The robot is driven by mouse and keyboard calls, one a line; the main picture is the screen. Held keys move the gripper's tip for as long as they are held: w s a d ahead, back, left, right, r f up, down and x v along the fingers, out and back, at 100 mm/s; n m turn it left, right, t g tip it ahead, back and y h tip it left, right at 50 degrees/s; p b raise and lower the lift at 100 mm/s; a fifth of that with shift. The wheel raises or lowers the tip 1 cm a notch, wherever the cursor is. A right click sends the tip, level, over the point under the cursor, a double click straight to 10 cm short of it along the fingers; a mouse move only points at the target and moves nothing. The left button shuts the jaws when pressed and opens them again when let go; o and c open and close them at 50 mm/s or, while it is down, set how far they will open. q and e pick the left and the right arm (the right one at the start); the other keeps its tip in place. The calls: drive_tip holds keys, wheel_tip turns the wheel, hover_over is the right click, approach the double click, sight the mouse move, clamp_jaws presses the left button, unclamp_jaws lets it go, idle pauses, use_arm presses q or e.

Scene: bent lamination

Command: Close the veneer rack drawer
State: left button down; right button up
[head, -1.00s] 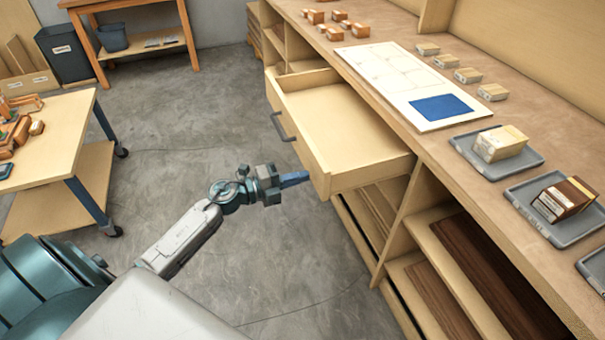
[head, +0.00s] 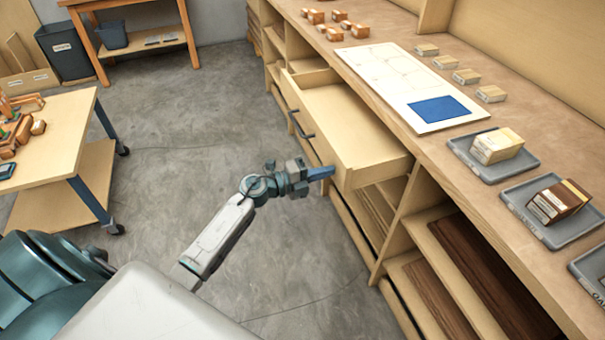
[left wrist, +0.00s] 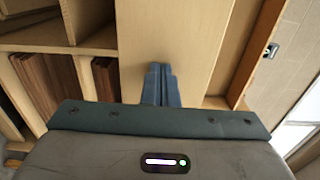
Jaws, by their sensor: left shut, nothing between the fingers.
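The veneer rack drawer (head: 345,122) is pulled part way out of the rack under the long worktop. It is pale wood, looks empty inside, and has a dark bar handle (head: 301,124) on its front. My left gripper (head: 322,173) is shut with nothing in it, its fingertips at the near end of the drawer front. In the left wrist view the closed blue fingers (left wrist: 160,85) point at a pale wood panel, and I cannot tell whether they press on it. My right gripper is not in view.
The rack's lower shelves (head: 425,225) hold dark veneer sheets. On the worktop (head: 400,62) are grey trays (head: 493,155) with blocks, a white board with a blue square (head: 440,107), and several small blocks. A wheeled table (head: 60,135) stands left. The floor between is clear.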

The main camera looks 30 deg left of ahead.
use_arm(q)
approach(390, 153)
drive_tip(key=s+r, duration=0.2)
drive_tip(key=s+d+r+p, duration=0.1)
drive_tip(key=s, duration=0.1)
drive_tip(key=shift+d+r, duration=0.2)
drive_tip(key=shift+r, duration=0.2)
drive_tip(key=b+x, duration=0.1)
drive_tip(key=x, duration=0.7)
drive_tip(key=shift+w+f, duration=0.1)
drive_tip(key=shift+f, duration=0.1)
drive_tip(key=shift+w+d, duration=0.25)
drive_tip(key=shift+r, duration=0.25)
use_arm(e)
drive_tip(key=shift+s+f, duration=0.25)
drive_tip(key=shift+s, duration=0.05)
use_arm(q)
drive_tip(key=shift+r, duration=0.1)
